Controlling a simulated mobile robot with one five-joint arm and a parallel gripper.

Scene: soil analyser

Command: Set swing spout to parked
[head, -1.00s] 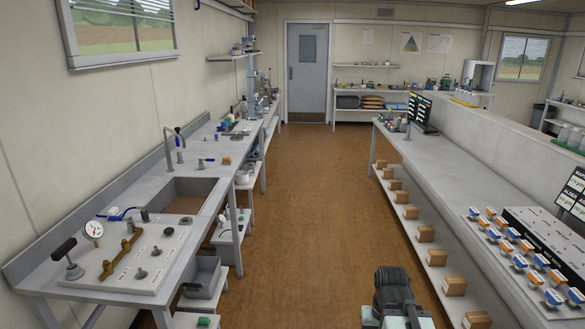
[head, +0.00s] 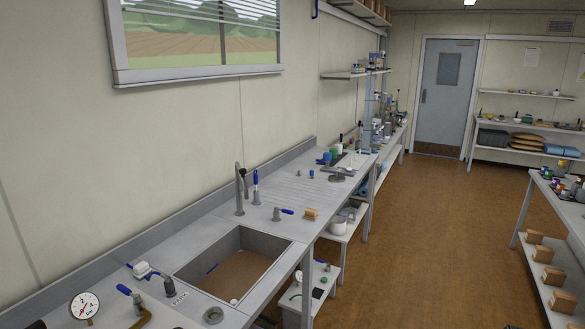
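A tall grey gooseneck spout (head: 240,188) stands at the back edge of the sink; I take it for the swing spout. Its curved top shows nearly end-on, so I cannot tell exactly which way its outlet points. A blue-handled lever (head: 256,187) stands upright just right of it. Another valve with a blue handle (head: 282,212) lies further right on the counter. A small label (head: 180,298) left of the sink is too small to read. My gripper is not in this view.
The sink basin (head: 240,268) is set in the grey counter (head: 325,190). At its left are a dark fitting (head: 168,284), a pressure gauge (head: 84,306) and a blue-handled valve (head: 127,291). A wooden block (head: 311,214) lies near the front edge. Brown floor (head: 420,250) is free to the right.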

